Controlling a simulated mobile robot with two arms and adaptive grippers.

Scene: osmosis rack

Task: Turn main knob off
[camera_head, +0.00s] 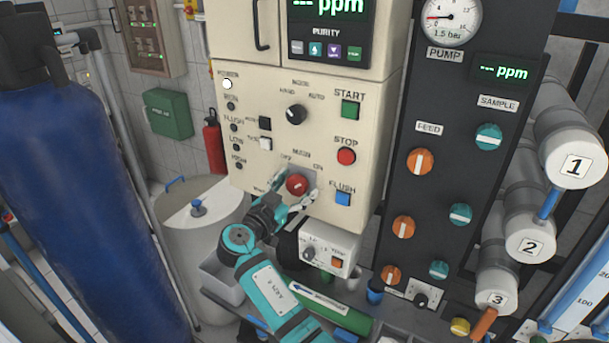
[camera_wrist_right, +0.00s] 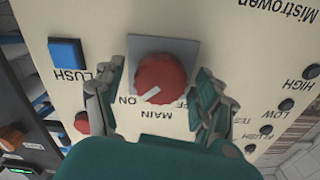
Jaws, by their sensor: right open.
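The main knob (camera_head: 297,185) is a round red knob on a grey square plate, low on the cream control panel. In the right wrist view the knob (camera_wrist_right: 161,79) appears upside down, and its white pointer line points to the lower left, toward the ON label. My right gripper (camera_head: 293,201) is open in front of the panel, just below the knob. In the right wrist view the fingers of the gripper (camera_wrist_right: 157,95) stand apart on either side of the knob. I cannot tell whether they touch it. My left gripper is out of view.
A blue flush button (camera_head: 343,198), a red stop button (camera_head: 346,157) and a black mode knob (camera_head: 296,114) sit near the main knob on the panel. A small white box (camera_head: 328,250) is below. A large blue tank (camera_head: 85,190) fills the left.

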